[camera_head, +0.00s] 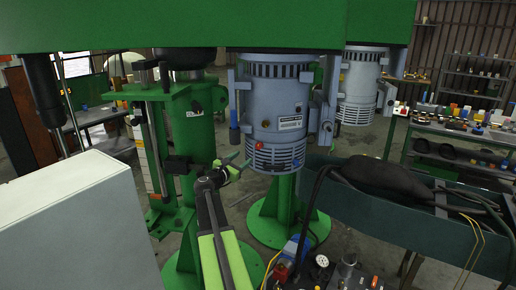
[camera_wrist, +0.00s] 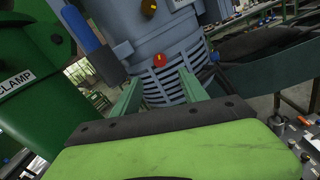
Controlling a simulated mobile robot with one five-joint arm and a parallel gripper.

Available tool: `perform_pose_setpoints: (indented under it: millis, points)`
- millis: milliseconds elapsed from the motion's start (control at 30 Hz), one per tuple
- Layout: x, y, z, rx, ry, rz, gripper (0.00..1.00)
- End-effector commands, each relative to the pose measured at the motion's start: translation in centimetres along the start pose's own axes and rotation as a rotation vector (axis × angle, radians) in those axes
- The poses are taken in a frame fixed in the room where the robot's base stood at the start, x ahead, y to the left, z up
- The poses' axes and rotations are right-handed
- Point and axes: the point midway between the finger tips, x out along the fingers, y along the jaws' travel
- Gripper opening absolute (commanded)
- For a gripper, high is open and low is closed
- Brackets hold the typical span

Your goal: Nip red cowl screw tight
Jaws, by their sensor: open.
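The red cowl screw (camera_wrist: 159,60) is a small round red head with a yellow mark, on the grey motor housing (camera_wrist: 165,35) just above its slotted lower band. It also shows in the head view (camera_head: 259,146). My gripper (camera_head: 242,163) is open in front of the motor housing, slightly left of and below the screw. In the wrist view its two green fingers (camera_wrist: 159,84) stand apart, with the screw just above the gap between their tips. The fingers hold nothing. I cannot tell how far the tips are from the housing.
A green stand labelled CLAMP (camera_wrist: 20,82) is at the left. A grey box (camera_head: 75,220) fills the lower left. A dark green bench (camera_head: 420,205) with hoses stands at the right.

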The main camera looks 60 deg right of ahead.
Motion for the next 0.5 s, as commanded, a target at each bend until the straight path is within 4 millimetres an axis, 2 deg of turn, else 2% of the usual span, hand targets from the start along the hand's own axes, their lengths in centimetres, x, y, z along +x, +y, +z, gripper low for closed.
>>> perform_pose_setpoints:
  millis: [33,300,500]
  points:
    - [1.7,0.2,-0.1,0.001,0.0,-0.002,0.51]
    - [8.5,0.2,-0.1,0.002,0.0,-0.002,0.51]
    - [12.2,0.1,-0.1,0.003,0.001,-0.002,0.51]
